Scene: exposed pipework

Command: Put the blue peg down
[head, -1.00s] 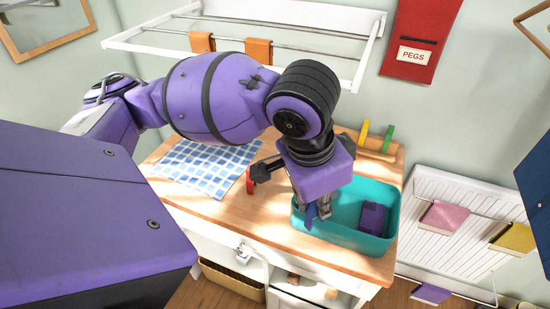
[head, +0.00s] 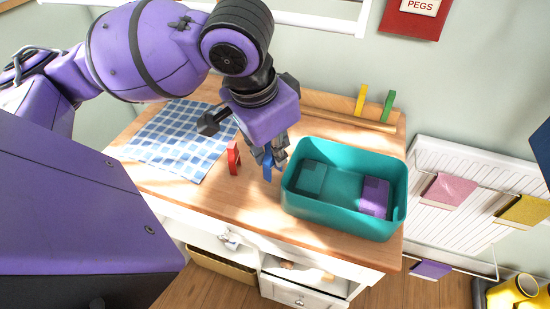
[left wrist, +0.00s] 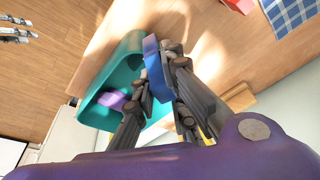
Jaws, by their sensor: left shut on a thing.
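The blue peg (head: 267,165) is between the fingertips of my left gripper (head: 268,157), which is shut on it. It points down over the wooden table top (head: 215,200), between the red peg and the teal bin; I cannot tell whether it touches the wood. In the left wrist view the blue peg (left wrist: 154,66) shows between the fingers of the left gripper (left wrist: 162,72), with the teal bin behind it. My right gripper is not in view.
The teal bin (head: 335,218) stands right of the gripper with a purple item (head: 375,197) inside. A red peg (head: 233,158) stands close on the left, by a blue checked cloth (head: 175,145). Yellow (head: 361,100) and green (head: 388,105) pegs are at the back right.

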